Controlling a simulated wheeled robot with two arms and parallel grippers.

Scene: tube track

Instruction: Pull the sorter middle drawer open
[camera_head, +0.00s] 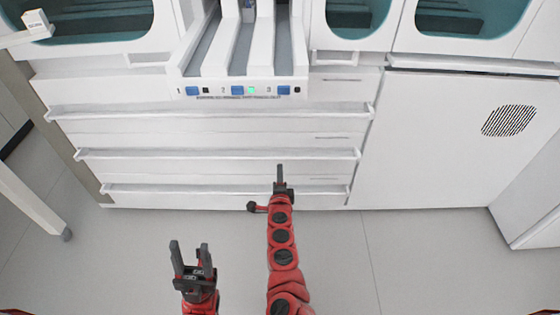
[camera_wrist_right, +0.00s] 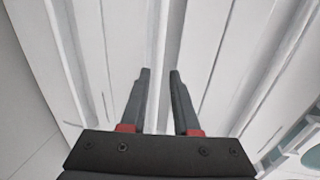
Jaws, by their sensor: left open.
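The white sorter has three stacked drawers with long bar handles. The middle drawer's handle (camera_head: 215,154) shows in the head view between the top handle (camera_head: 210,109) and the bottom handle (camera_head: 190,189). All three look shut. My right gripper (camera_head: 280,174) points at the drawer front, its tip just below the middle handle in the picture. In the right wrist view its fingers (camera_wrist_right: 160,92) are apart and empty, with a handle bar (camera_wrist_right: 156,40) running ahead of the gap. I cannot tell whether they touch it. My left gripper (camera_head: 189,254) is open and empty, low over the floor.
A white cabinet door with a vent (camera_head: 509,121) stands at right. A table leg (camera_head: 40,205) is at left. The grey floor (camera_head: 400,265) in front is clear.

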